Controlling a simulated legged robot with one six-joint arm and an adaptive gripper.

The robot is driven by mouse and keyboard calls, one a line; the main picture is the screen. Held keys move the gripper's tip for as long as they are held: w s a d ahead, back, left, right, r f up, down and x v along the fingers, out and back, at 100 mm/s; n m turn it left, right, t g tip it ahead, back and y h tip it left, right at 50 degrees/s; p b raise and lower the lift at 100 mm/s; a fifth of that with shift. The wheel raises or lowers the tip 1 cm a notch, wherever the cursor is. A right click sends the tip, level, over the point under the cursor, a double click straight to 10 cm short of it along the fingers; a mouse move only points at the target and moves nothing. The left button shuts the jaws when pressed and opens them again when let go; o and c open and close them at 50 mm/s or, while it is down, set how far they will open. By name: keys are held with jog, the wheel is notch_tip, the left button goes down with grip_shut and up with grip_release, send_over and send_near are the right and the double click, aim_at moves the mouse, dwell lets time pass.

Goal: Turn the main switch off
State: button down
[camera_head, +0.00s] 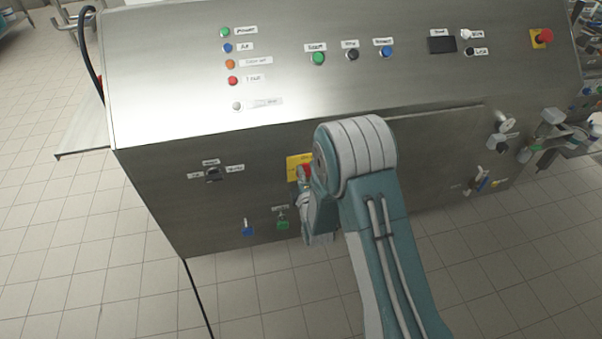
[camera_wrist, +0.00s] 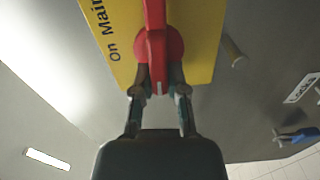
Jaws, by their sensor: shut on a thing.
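The main switch is a red rotary handle (camera_wrist: 156,45) on a yellow plate (camera_wrist: 196,25), on the front of a steel machine. The wrist view shows the handle in line with my gripper, with the words "On" and "Main" printed on the plate to its left. My gripper (camera_wrist: 159,88) is shut on the near end of the red handle, one finger on each side. In the head view the yellow plate (camera_head: 293,168) and a bit of red (camera_head: 305,171) show beside my arm, which hides the rest of the switch.
The machine's sloped panel (camera_head: 170,60) carries several coloured buttons and a red emergency button (camera_head: 545,36). A black selector (camera_head: 213,174) is left of the switch. Blue (camera_head: 248,230) and green (camera_head: 283,224) handles are below. Tiled floor (camera_head: 80,250) is open in front.

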jog(key=shift+s+a+f+n, duration=0.15)
jog(key=shift+f+n, duration=0.1)
jog(key=shift+n, duration=0.25)
jog(key=c, duration=0.7)
grip_release()
jog(key=shift+o, duration=0.2)
jog(key=shift+a, duration=0.2)
jog(key=shift+d, duration=0.1)
jog(key=shift+s+d, duration=0.1)
jog(key=v, duration=1.1)
jog(key=shift+s, duration=0.25)
